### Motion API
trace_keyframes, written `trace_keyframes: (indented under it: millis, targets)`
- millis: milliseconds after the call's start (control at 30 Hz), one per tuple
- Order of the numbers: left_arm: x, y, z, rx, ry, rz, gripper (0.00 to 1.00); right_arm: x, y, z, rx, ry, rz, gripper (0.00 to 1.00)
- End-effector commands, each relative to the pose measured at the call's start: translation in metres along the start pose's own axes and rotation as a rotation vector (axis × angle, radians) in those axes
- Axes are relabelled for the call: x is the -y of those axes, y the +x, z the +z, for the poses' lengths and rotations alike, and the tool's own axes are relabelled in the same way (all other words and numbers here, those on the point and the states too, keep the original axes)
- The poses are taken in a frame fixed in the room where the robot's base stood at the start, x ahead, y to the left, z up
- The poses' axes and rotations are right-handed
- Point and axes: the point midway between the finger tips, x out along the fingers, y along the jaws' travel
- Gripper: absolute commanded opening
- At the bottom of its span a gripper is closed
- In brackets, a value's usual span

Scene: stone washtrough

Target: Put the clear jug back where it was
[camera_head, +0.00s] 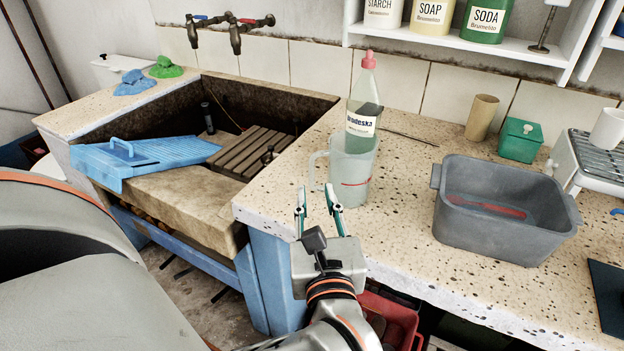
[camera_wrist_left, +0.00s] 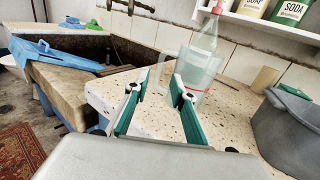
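The clear jug (camera_head: 352,172) stands upright on the speckled counter, near the front edge beside the trough. Its handle points left, and a red mark shows low on its side. In the left wrist view the jug (camera_wrist_left: 203,75) is just beyond the fingers, with its handle between and behind them. My left gripper (camera_head: 317,200) is open and empty, its teal fingers apart in front of the handle, and I see no clear contact. It also shows in the left wrist view (camera_wrist_left: 160,88). My right gripper is not in view.
A red-capped bottle (camera_head: 364,95) stands right behind the jug and overlaps it in view. A grey tub (camera_head: 500,232) is to the right. The stone trough (camera_head: 187,198) with a blue washboard (camera_head: 146,160) is left. Bare counter (camera_head: 405,205) lies between jug and tub.

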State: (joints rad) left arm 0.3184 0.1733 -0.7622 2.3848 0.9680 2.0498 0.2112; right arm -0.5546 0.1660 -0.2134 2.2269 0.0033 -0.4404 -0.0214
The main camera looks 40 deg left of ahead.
Motion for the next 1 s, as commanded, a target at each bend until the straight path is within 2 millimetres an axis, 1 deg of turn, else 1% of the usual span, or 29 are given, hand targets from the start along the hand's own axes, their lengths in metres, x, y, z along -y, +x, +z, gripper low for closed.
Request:
trace_keyframes:
  millis: [33,200,367,467,567,633,700,767,800,867,900,967,1000]
  targets:
    - [0.001,-0.010,0.000,-0.003,0.000,-0.002,0.25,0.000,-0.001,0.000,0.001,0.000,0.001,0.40]
    - [0.000,-0.032,0.000,-0.002,-0.001,0.000,0.25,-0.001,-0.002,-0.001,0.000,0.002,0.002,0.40]
    - [-0.002,-0.040,0.003,0.021,0.021,0.006,0.25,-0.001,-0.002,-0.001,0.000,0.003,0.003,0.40]
    - [-0.010,-0.039,0.016,0.105,0.110,0.031,0.25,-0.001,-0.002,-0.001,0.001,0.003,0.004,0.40]
    - [-0.019,-0.041,0.041,0.263,0.286,0.069,0.25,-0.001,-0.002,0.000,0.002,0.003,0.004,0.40]
    - [-0.019,-0.048,0.060,0.397,0.453,0.096,0.25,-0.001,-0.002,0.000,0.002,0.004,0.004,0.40]
    - [-0.013,-0.058,0.074,0.533,0.637,0.115,0.25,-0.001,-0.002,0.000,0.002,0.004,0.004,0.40]
    - [-0.002,-0.069,0.081,0.648,0.801,0.123,0.25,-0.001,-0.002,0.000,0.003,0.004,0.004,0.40]
    - [0.008,-0.077,0.082,0.722,0.912,0.124,0.25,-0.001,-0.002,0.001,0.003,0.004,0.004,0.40]
    - [0.024,-0.090,0.078,0.830,1.084,0.116,0.25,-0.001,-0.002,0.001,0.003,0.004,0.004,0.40]
    - [0.036,-0.099,0.071,0.901,1.201,0.107,0.25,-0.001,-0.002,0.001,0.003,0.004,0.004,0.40]
    - [0.053,-0.111,0.054,1.006,1.380,0.084,0.25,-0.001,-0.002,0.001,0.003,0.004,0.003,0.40]
    - [0.065,-0.119,0.038,1.075,1.499,0.062,0.25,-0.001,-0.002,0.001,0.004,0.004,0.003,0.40]
